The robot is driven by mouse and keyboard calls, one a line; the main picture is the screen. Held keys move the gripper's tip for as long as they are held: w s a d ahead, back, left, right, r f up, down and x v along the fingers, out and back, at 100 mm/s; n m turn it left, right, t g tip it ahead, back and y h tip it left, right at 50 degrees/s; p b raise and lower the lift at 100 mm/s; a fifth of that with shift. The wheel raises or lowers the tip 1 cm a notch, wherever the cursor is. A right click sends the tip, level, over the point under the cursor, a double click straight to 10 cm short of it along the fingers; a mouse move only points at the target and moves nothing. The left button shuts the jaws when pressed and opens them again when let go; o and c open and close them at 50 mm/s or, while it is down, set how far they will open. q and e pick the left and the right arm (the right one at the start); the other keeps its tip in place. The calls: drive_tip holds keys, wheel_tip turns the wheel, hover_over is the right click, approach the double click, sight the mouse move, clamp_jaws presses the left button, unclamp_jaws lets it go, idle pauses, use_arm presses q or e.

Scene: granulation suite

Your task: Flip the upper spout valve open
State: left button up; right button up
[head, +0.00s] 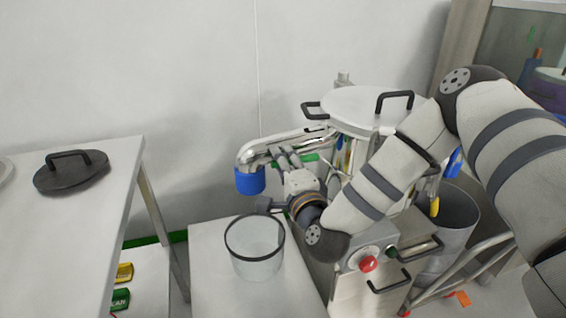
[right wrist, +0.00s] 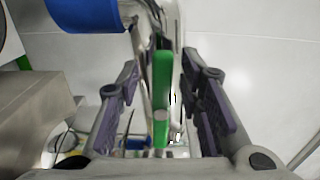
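The metal spout (head: 262,148) bends down from the white-lidded vessel (head: 350,98) and ends in a blue collar (head: 250,181). A green valve lever (head: 308,158) shows beside the spout, partly hidden by my right gripper (head: 287,159). In the right wrist view the green lever (right wrist: 161,95) stands upright between the two spread fingers of my right gripper (right wrist: 160,78). Gaps show on both sides of the lever, so the fingers are open around it. The blue collar (right wrist: 85,14) is at upper left there. My left gripper is not in view.
A clear container (head: 255,262) with a dark rim stands on a white stand below the spout. A red button (head: 367,263) is on the machine's front. A dark lid (head: 72,178) lies on the white table at left. A grey bin (head: 452,222) stands at right.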

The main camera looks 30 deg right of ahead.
drive_tip(key=shift+s, duration=0.1)
drive_tip(key=v, duration=1.2)
drive_tip(key=s+a+f+n+g+y, duration=0.45)
drive_tip(key=s+f+n, duration=0.25)
drive_tip(key=f, duration=0.3)
drive_tip(key=s+a+f+n+g+y, duration=0.3)
drive_tip(key=s+a+f+n+g, duration=0.4)
drive_tip(key=f, duration=0.4)
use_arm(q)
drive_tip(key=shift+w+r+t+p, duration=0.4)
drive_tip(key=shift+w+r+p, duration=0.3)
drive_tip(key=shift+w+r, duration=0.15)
use_arm(e)
drive_tip(key=s+d+f+n+g+h, duration=0.1)
drive_tip(key=s+d+n+g, duration=0.1)
drive_tip(key=s, duration=0.5)
drive_tip(key=s+d+f+n+g+h, duration=0.1)
drive_tip(key=s+d+f+n+g, duration=0.1)
drive_tip(key=s, duration=0.4)
drive_tip(key=s+d+f+n+g+h, duration=0.1)
drive_tip(key=s+d+f+n+g, duration=0.1)
drive_tip(key=s, duration=0.5)
drive_tip(key=shift+s+d+g, duration=0.35)
drive_tip(key=shift+d+g, duration=0.35)
drive_tip(key=shift+g, duration=0.45)
